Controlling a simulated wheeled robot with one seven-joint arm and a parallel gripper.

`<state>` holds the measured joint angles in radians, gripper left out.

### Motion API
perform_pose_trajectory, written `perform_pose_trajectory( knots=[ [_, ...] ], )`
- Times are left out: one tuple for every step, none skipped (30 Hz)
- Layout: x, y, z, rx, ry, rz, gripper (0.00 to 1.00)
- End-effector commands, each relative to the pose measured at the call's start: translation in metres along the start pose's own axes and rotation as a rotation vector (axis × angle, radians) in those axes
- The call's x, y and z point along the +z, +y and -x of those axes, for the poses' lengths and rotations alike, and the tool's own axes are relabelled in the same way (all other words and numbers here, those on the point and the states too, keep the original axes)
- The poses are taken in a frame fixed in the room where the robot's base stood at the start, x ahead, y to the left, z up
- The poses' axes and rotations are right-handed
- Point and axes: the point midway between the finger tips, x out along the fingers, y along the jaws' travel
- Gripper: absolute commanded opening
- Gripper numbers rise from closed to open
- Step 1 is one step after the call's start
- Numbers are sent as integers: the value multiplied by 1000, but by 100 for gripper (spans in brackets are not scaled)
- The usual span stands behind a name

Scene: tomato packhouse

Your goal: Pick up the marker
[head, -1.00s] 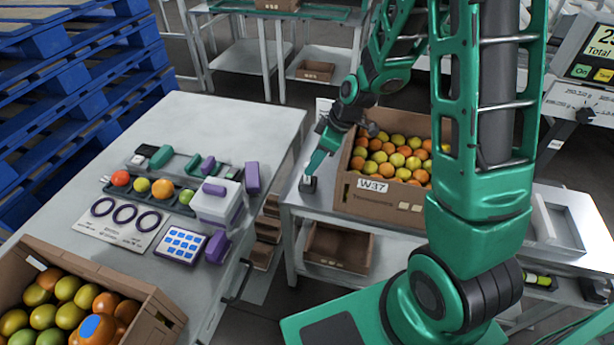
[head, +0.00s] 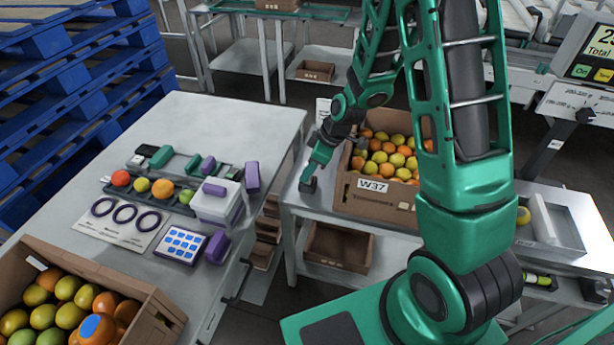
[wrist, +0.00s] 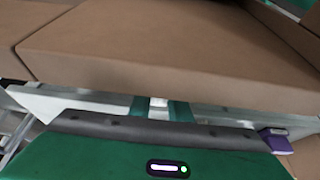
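I cannot pick out the marker with certainty in either view. My gripper (head: 309,182) is at the left front corner of the middle bench, beside the cardboard crate labelled W37 (head: 345,203). In the head view its end is small and dark, and a dark block-like shape there cannot be told from the fingertips. In the wrist view, two green fingers (wrist: 160,109) show with a narrow pale gap between them. Whether that pale patch is a held thing or the bench behind cannot be told. The crate's brown wall fills the view beyond the fingers.
The left table (head: 240,120) holds a tray of fruit, purple and green blocks, dark rings on a card and a blue-celled pad. A fruit crate (head: 150,300) stands at its near edge. Blue pallets (head: 80,80) rise behind. A grey tray (head: 565,235) sits at right.

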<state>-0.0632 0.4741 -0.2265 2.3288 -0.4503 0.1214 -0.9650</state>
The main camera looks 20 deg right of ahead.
Motion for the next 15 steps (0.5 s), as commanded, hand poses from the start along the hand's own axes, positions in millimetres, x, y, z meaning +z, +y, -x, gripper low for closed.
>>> perform_pose_trajectory(
  knots=[
    [0,0,0,0,0,0,0],
    [0,0,0,0,0,0,0],
    [0,0,0,0,0,0,0],
    [0,0,0,0,0,0,0],
    [0,0,0,0,0,0,0],
    [0,0,0,0,0,0,0],
    [0,0,0,0,0,0,0],
    [0,0,0,0,0,0,0],
    [0,0,1,0,0,0,0],
    [-1,0,1,0,0,0,0],
    [-1,0,2,0,0,0,0],
    [-2,0,4,0,1,1,0],
    [-2,0,5,0,1,1,0],
    [-3,0,7,1,1,1,0],
    [-4,0,10,1,2,1,0]
  ],
)
